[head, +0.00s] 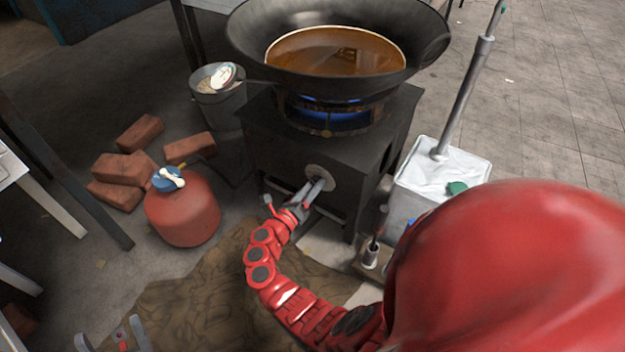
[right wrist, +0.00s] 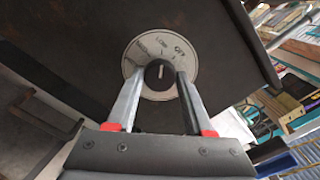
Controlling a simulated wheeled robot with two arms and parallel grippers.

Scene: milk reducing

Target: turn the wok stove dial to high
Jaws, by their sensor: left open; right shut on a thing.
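The wok stove (head: 290,158) is a dark box with a blue flame under the wok. Its dial has a round pale plate (head: 318,171) on the front face; the plate also shows in the right wrist view (right wrist: 136,55), with small labels that seem to include OFF at upper right and LOW at top. My right gripper (head: 323,184) is shut on the dark dial knob (right wrist: 160,72), one finger on each side. The knob's white mark stands about upright in that view. My left gripper (head: 110,335) is open and empty at the bottom left, partly cut off by the frame.
The wok (head: 240,45) holds brown liquid on the stove. A red gas cylinder (head: 182,215) and several bricks (head: 122,168) lie left. A metal bucket (head: 220,105) stands behind them. A pale square container (head: 405,200) with a pole stands right. A brown cloth covers the floor in front.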

